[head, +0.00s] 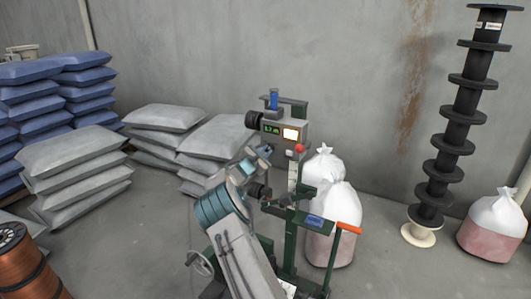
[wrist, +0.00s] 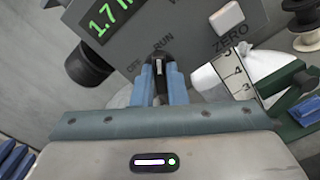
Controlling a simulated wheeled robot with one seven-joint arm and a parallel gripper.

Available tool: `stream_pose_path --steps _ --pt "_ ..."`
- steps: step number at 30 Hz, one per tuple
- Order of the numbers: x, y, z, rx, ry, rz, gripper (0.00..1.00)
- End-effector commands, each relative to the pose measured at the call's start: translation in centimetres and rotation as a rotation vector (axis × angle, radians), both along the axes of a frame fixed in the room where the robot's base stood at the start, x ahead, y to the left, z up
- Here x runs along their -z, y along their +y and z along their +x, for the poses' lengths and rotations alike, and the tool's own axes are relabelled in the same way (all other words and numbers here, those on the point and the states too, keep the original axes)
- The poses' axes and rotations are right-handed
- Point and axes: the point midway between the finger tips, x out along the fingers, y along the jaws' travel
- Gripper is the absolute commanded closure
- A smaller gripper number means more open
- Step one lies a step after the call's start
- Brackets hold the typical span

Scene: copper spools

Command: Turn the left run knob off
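The run knob (wrist: 159,68) is dark with a pale pointer line. It sits on the grey meter panel (wrist: 205,60), between the labels OFF and RUN, and its pointer aims roughly toward RUN. My gripper (wrist: 160,78) has its two blue fingers on either side of the knob; whether they press on it cannot be told. In the head view, the meter box (head: 270,133) stands on a green machine with a lit green display, and my gripper (head: 258,160) is just below its left part. The knob is not made out there.
A black round part (wrist: 88,65) juts from the panel's left, and a pale button (wrist: 227,20) sits right, by ZERO. Grey sacks (head: 75,165) are stacked left. White bags (head: 335,200) stand behind the machine. A tall black spool stack (head: 455,140) stands right.

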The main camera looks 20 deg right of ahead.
Motion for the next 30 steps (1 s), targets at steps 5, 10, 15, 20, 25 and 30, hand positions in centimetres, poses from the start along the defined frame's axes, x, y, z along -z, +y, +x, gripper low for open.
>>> stream_pose_path --steps 5,10,15,20,25,30 --pt "-0.02 0.01 -0.01 0.0 0.002 -0.001 1.0" --pt "-0.05 0.03 0.01 0.0 0.023 -0.018 1.0" --pt "-0.12 0.09 0.06 -0.001 0.084 -0.065 1.0" --pt "-0.23 0.09 0.1 -0.001 0.179 -0.14 1.0" --pt "-0.33 0.12 0.15 0.0 0.303 -0.238 1.0" --pt "-0.35 0.2 0.22 0.0 0.431 -0.337 1.0"
